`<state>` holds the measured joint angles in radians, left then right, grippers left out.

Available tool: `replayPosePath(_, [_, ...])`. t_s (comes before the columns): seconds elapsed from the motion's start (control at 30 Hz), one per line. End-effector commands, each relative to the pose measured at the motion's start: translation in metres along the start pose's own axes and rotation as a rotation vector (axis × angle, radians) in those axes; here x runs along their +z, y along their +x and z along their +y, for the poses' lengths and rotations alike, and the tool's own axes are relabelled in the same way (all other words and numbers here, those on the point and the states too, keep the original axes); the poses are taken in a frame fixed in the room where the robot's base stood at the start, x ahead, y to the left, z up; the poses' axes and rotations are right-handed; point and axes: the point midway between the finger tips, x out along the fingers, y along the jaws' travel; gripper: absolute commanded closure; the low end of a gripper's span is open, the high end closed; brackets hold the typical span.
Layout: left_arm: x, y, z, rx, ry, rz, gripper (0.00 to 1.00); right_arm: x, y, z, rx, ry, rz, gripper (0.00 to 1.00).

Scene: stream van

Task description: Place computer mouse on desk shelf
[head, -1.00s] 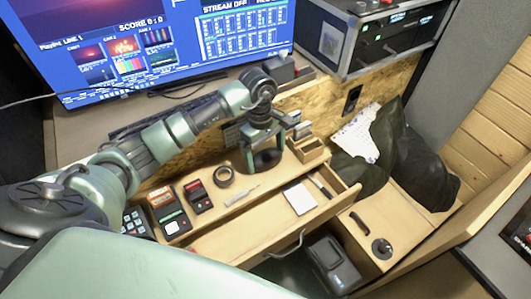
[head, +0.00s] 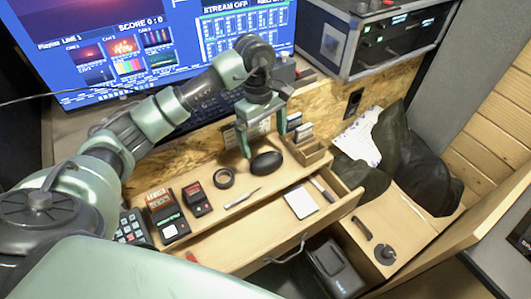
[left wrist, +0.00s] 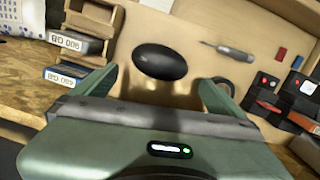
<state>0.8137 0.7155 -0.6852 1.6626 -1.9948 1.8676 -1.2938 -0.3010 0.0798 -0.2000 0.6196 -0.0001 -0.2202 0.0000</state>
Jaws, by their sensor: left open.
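The black computer mouse (head: 266,163) lies on the wooden desk shelf (head: 220,207), between the tape roll and the small wooden organiser. It also shows in the left wrist view (left wrist: 160,62), lying flat on the wood. My left gripper (head: 262,141) is open and empty above and just behind the mouse. In the left wrist view its two fingers (left wrist: 158,88) are spread apart, with the mouse beyond them and clear of both. My right gripper is not in view.
A tape roll (head: 224,178), a screwdriver-like tool (head: 243,198) and several small devices stand left of the mouse. A wooden organiser (head: 308,152) with boxes is close on its right. An open drawer (head: 320,207) juts out in front. A monitor (head: 130,55) stands behind.

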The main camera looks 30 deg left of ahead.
Motion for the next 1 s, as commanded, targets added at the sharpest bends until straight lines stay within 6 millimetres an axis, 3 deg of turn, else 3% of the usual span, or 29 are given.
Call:
replayPosePath(0.1, [-0.001,-0.021,0.001,0.003,-0.001,0.002,0.00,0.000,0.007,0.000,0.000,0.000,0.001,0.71])
replayPosePath(0.3, [0.000,-0.041,0.000,0.001,-0.001,0.001,0.00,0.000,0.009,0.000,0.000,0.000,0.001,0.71])
replayPosePath(1.0, [0.000,-0.043,0.000,-0.001,-0.001,-0.001,0.00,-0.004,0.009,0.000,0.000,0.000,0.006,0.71])
